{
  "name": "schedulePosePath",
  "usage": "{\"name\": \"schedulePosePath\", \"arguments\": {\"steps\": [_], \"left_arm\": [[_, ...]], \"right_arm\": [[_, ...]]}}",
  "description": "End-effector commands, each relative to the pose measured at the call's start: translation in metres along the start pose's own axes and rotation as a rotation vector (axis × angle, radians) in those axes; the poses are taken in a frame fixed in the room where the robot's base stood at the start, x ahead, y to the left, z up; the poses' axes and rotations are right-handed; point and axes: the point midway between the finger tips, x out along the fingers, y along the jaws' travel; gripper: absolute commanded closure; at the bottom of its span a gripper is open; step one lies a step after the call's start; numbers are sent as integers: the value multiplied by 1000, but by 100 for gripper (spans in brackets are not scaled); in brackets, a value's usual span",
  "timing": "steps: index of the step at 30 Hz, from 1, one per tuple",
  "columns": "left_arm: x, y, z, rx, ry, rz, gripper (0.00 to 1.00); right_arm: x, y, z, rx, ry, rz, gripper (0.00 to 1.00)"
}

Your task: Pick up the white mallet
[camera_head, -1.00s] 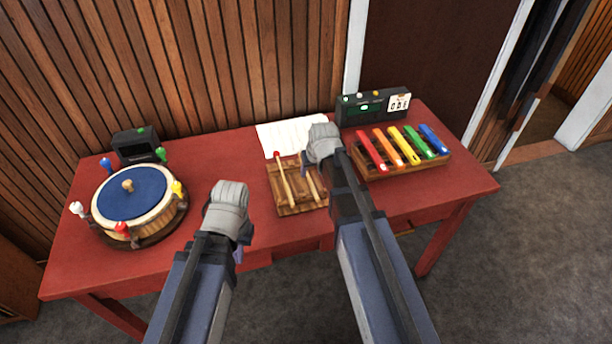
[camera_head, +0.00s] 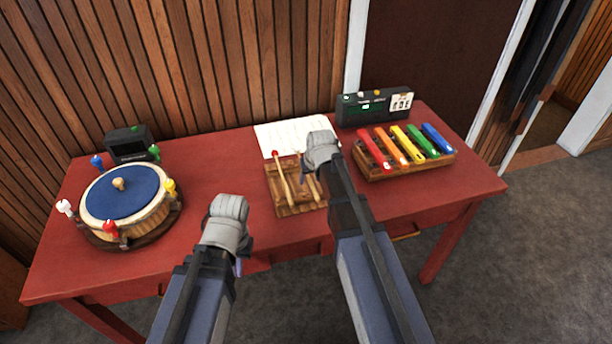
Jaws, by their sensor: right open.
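A wooden mallet rack (camera_head: 290,209) stands on the red table in front of the paper sheet. A mallet with a red head (camera_head: 276,155) and pale stick lies across its left part. A second pale stick (camera_head: 317,190) lies on its right part; its head is hidden behind my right gripper, so I cannot tell whether it is white. My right gripper (camera_head: 304,174) is open over the right side of the rack; its fingers are mostly hidden by its own wrist. My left gripper (camera_head: 238,262) hangs by the table's front edge, fingers mostly hidden, apart from the rack.
A blue-topped drum (camera_head: 125,193) with coloured pegs and a small dark box (camera_head: 127,144) stand at the left. A coloured bar xylophone (camera_head: 405,168) is close to the right of my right gripper. A dark digital device (camera_head: 374,106) stands behind it. The red table (camera_head: 207,165) is clear between drum and rack.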

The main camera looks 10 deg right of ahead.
Motion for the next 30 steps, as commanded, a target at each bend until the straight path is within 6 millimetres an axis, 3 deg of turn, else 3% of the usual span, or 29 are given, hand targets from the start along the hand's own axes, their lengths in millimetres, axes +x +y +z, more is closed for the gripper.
{"name": "schedulePosePath", "arguments": {"steps": [3, 17, 30], "left_arm": [[-1, 0, 0, 0, 0, 0, 100], [-1, 0, 0, 0, 0, 0, 100], [-1, 0, 0, 0, 0, 0, 100]], "right_arm": [[-1, 0, 0, 0, 0, 0, 48], [-1, 0, 0, 0, 0, 0, 100], [-1, 0, 0, 0, 0, 0, 100]]}}
